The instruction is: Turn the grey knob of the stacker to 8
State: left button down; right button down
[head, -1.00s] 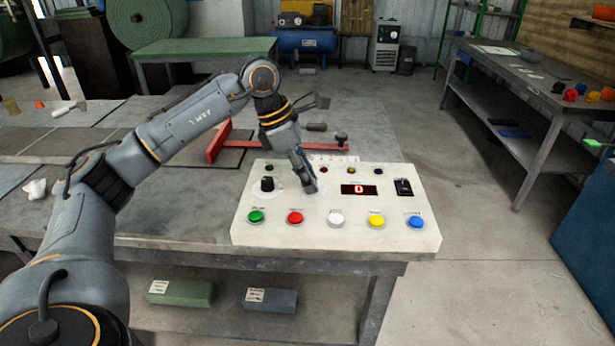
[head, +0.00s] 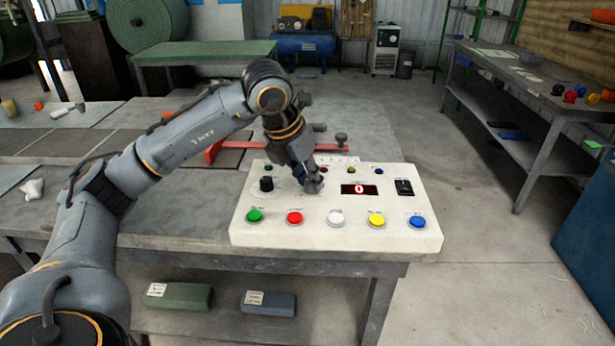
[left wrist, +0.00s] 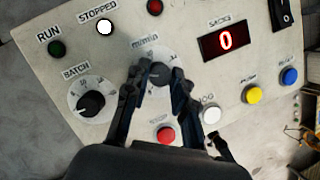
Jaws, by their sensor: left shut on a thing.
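The stacker's pale control panel (head: 290,235) lies tilted on the bench. In the left wrist view its grey knob (left wrist: 158,72) sits on a round white dial marked "m/min", between my fingers. My left gripper (head: 312,186) is down at the panel; in the left wrist view (left wrist: 153,85) its two fingers are shut on the knob's sides. Most dial numbers are covered or too small to read, so I cannot tell the setting. In the head view my gripper hides the knob. My right gripper is not in view.
A black BATCH knob (left wrist: 91,103) is close to the left. A red button (left wrist: 166,134) lies just below my fingers, with white, yellow and blue buttons to the right. The red display (head: 359,189) reads 0. The STOPPED lamp (left wrist: 104,26) glows white.

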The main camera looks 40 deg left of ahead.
pick_arm(q)
jog(key=shift+n, duration=0.4)
jog(key=c, duration=1.1)
grip_release()
jog(key=v, duration=1.2)
jog(key=shift+d, duration=0.15)
